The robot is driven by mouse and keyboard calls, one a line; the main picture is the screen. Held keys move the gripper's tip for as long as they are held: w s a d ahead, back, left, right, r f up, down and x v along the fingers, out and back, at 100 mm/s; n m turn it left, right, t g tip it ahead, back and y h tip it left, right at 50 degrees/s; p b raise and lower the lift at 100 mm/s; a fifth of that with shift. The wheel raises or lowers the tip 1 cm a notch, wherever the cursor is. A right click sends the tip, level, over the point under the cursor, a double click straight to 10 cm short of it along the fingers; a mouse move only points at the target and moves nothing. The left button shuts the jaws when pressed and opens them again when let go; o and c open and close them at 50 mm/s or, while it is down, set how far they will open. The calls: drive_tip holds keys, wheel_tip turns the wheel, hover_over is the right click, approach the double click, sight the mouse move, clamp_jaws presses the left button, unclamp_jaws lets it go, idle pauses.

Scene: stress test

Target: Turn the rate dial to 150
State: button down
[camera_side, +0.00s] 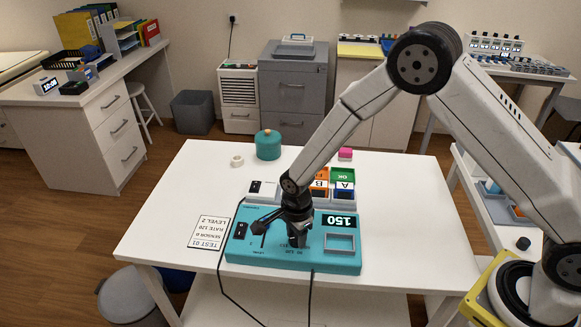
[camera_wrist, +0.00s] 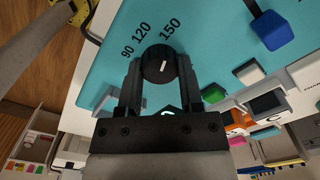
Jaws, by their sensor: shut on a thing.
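The teal device (camera_side: 290,262) stands on the white table, and its display (camera_side: 338,221) reads 150. In the wrist view the black round rate dial (camera_wrist: 158,64) sits on the teal panel (camera_wrist: 95,60), beside the printed 90, 120 and 150. Its white mark points up and slightly right, towards the 150. My gripper (camera_wrist: 159,75) is shut on the dial, one finger on each side. In the side view my gripper (camera_side: 297,238) points down at the panel and hides the dial.
A blue-topped knob (camera_wrist: 272,30) rises from the panel. Coloured bins (camera_side: 332,180), a teal canister (camera_side: 268,145) and a tape roll (camera_side: 237,161) stand behind. Black cables hang over the front edge.

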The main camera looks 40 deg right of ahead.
sight(296, 237)
idle(0.4)
drive_tip(key=shift+c, duration=1.2)
unclamp_jaws()
drive_tip(key=shift+r, duration=3.9)
drive_tip(key=s+d+r+n+t, duration=0.1)
drive_tip(key=s+d+r+n, duration=0.3)
drive_tip(key=n, duration=0.5)
drive_tip(key=s+d+r+n+t, duration=0.1)
drive_tip(key=s+d+r+n, duration=0.3)
drive_tip(key=s+d+n, duration=0.4)
drive_tip(key=s+n, duration=0.1)
drive_tip(key=s, duration=0.2)
drive_tip(key=shift+t, duration=0.3)
